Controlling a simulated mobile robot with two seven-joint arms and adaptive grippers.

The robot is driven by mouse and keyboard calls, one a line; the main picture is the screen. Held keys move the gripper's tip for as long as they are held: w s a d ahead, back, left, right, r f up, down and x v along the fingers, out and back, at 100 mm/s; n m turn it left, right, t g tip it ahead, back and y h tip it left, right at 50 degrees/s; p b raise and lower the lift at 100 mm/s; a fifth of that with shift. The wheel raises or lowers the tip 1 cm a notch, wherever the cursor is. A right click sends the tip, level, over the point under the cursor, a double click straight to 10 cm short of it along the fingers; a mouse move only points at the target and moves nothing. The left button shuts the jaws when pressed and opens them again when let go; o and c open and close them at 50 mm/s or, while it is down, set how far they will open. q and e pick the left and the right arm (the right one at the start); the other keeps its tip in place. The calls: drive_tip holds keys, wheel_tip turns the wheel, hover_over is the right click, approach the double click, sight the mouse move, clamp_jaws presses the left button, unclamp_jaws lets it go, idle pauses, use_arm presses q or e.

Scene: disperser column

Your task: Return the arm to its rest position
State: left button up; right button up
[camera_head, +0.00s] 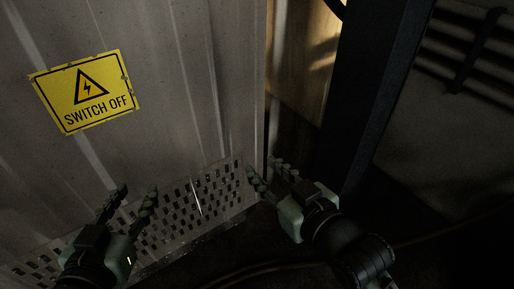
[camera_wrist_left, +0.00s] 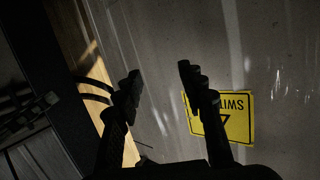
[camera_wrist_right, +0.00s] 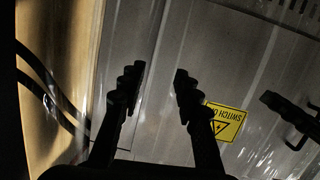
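My left gripper (camera_head: 131,194) is at the lower left of the head view, in front of the grey metal cabinet. Its two fingers stand apart with nothing between them, as the left wrist view (camera_wrist_left: 158,80) also shows. My right gripper (camera_head: 265,167) is at the lower middle of the head view, near the cabinet's right edge. Its fingers are apart and empty, as in the right wrist view (camera_wrist_right: 156,75). The right forearm comes in from the lower right. Neither gripper visibly holds anything.
The grey cabinet (camera_head: 190,80) bears a yellow "SWITCH OFF" sign (camera_head: 86,92) and has a perforated lower strip (camera_head: 205,195). A dark upright post (camera_head: 372,90) stands to the right. Cables (camera_wrist_right: 50,100) hang beside the cabinet. The floor at the lower right is dark.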

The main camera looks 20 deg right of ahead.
use_arm(q)
drive_tip(key=s+a+f+g+y+p, duration=0.1)
drive_tip(key=s+a+f+g+p, duration=0.2)
drive_tip(key=f, duration=0.4)
drive_tip(key=s+a+f+n+g+y+p, duration=0.1)
drive_tip(key=s+a+f+g+y+p, duration=0.1)
drive_tip(key=s+a+f+g, duration=0.3)
drive_tip(key=s+a+f+g+y+p, duration=0.2)
drive_tip(key=a+f, duration=0.4)
drive_tip(key=f, duration=0.4)
drive_tip(key=shift+s+a+f+n+g+p, duration=0.4)
drive_tip(key=shift+s+g+p, duration=0.5)
drive_tip(key=shift+s, duration=0.15)
use_arm(e)
drive_tip(key=s+d+f+g+h, duration=0.1)
drive_tip(key=s+d+f+g, duration=0.3)
drive_tip(key=f, duration=0.3)
drive_tip(key=s+d+f+m+g+h, duration=0.1)
drive_tip(key=s+d+f+g, duration=0.3)
drive_tip(key=f, duration=0.4)
drive_tip(key=s+d+f+g+h, duration=0.3)
drive_tip(key=s+d+f, duration=0.1)
drive_tip(key=d+f, duration=0.2)
drive_tip(key=shift+d+f+m+g, duration=0.35)
drive_tip(key=shift+f+m+g, duration=0.05)
drive_tip(key=shift+f, duration=0.4)
use_arm(q)
drive_tip(key=shift+d, duration=0.1)
